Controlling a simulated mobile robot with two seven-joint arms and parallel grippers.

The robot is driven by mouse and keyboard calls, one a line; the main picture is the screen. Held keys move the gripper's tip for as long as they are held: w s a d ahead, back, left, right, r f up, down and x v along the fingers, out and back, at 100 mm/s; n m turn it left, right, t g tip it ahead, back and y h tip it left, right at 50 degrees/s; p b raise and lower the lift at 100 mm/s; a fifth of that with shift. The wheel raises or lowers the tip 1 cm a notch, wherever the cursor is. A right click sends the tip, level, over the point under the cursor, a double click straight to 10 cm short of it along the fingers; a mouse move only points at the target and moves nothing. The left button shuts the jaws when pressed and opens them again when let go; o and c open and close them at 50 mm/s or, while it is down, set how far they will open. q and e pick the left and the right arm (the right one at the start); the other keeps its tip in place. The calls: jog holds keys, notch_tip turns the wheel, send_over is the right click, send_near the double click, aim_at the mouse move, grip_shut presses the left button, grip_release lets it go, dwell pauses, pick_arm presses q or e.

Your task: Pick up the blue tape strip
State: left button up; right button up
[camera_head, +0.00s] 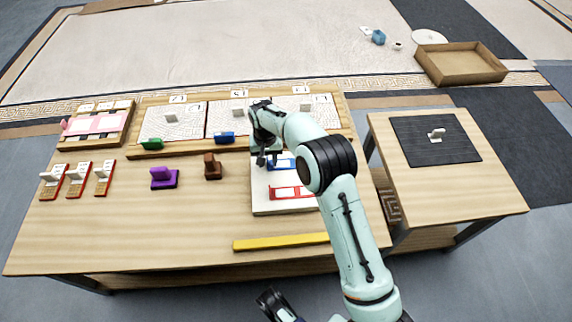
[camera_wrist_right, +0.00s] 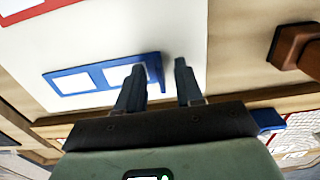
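The blue tape strip (camera_head: 283,164) appears as a blue piece with white windows on the white board (camera_head: 262,203). In the right wrist view the blue strip (camera_wrist_right: 75,83) lies flat, with a raised blue edge at its right end. My right gripper (camera_head: 267,160) is over the board at the strip's left end and partly hides it. In the wrist view its two fingers (camera_wrist_right: 158,72) are apart, with the raised blue end showing between them; I cannot tell whether they touch it. My left gripper (camera_head: 275,304) is partly visible at the bottom edge, its opening unclear.
A red piece (camera_head: 288,192) lies on the same board. A yellow bar (camera_head: 280,242) lies near the table's front edge. A brown block (camera_head: 212,167) and a purple block (camera_head: 163,178) stand left of the board. Mosaic panels (camera_head: 172,125) line the back.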

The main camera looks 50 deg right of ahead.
jog(key=shift+f, duration=0.3)
grip_shut()
jog(key=shift+r, duration=0.1)
